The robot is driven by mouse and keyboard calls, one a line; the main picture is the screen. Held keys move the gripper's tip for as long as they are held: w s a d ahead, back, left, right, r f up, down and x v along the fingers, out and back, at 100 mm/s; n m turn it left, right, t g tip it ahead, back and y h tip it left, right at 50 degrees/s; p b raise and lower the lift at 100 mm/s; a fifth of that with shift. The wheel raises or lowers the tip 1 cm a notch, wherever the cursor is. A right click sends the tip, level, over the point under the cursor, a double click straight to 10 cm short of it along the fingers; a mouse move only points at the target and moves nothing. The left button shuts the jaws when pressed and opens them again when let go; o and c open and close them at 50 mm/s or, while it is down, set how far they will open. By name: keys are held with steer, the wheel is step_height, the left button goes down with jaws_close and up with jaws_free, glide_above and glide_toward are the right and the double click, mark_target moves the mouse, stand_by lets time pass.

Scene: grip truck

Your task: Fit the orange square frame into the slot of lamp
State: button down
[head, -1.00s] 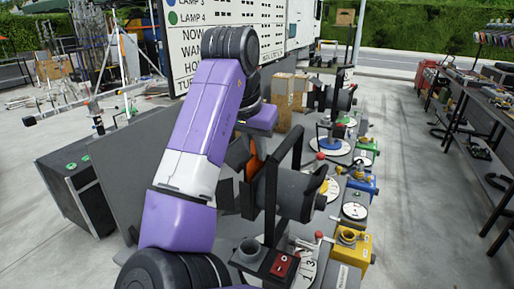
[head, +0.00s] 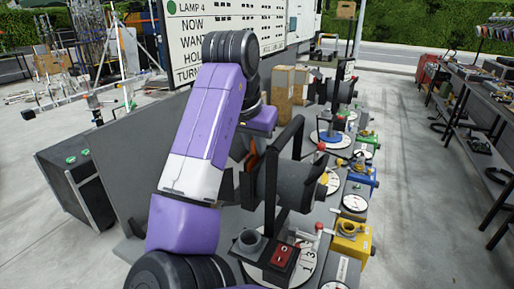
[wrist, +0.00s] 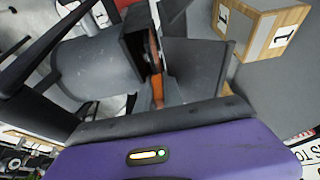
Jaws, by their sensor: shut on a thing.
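The nearest lamp (head: 282,184) is a dark grey cylinder in a black yoke. Its front end, with a black slot holder (wrist: 135,45), faces left toward my gripper (wrist: 160,98). The orange square frame shows only as a thin edge-on strip (head: 251,162) at the lamp's front; it also shows in the wrist view (wrist: 155,58). My gripper is shut on the frame, which stands upright beside or partly within the holder. How deep it sits cannot be told, as the holder and my gripper hide most of it. The lamp's grey body (wrist: 95,75) lies left in the wrist view.
A red switch box (head: 281,257) and numbered dial stand below the lamp. A second lamp (head: 337,91) and wooden blocks (head: 284,88) stand behind. A yellow fitting (head: 352,241) is at right. Open floor lies further right, before a long bench (head: 475,110).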

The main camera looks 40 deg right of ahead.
steer(key=shift+f, duration=0.45)
steer(key=c, duration=1.4)
jaws_free()
steer(key=shift+r, duration=0.2)
steer(key=shift+a+r, duration=0.1)
steer(key=shift+r, duration=0.15)
steer(key=v, duration=0.7)
steer(key=shift+b, duration=0.3)
